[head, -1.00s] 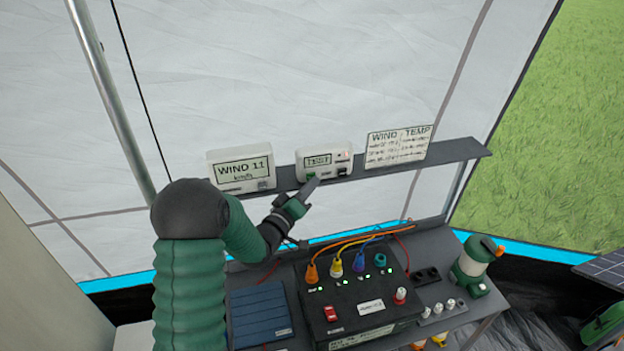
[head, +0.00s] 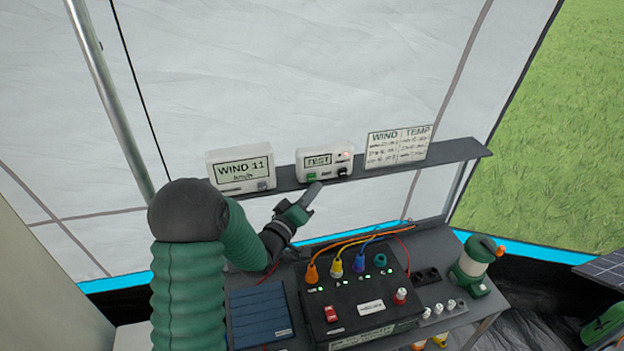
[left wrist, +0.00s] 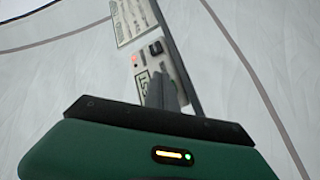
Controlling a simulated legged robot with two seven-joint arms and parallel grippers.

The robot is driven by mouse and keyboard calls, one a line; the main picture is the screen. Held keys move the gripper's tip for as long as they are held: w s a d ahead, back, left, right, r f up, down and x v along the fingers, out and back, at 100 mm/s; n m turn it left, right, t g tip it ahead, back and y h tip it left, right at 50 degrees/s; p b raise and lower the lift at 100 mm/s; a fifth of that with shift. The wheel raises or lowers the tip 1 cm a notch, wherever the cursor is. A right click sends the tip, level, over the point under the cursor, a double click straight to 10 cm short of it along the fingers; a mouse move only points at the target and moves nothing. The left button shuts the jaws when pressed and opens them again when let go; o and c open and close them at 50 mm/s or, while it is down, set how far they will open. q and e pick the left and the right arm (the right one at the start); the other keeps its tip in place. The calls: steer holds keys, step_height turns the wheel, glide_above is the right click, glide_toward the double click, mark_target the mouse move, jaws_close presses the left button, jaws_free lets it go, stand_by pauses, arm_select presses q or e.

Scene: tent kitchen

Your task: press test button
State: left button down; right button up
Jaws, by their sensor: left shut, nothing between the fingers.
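A small white device (head: 325,160) with a screen reading "TEST" stands on the grey shelf (head: 440,155). It has a green button (head: 311,177) at lower left, a black button (head: 342,171) at lower right and a lit red light (head: 341,155) above that. My left gripper (head: 314,188) is shut and empty, its tip just below and in front of the device, apart from the green button. In the left wrist view the shut fingers (left wrist: 163,92) cover part of the device (left wrist: 146,75), whose red light glows. My right gripper is not in view.
A white "WIND 11" display (head: 241,170) stands left on the shelf, and a WIND/TEMP card (head: 398,146) right. Below, a black power box (head: 350,306) with several coloured plugs and cables, a blue panel (head: 260,314) and a green lantern (head: 470,265) occupy the table.

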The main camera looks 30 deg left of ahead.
arm_select(q)
steer(key=s+d, duration=0.3)
steer(key=shift+d, duration=0.25)
stand_by(0.6)
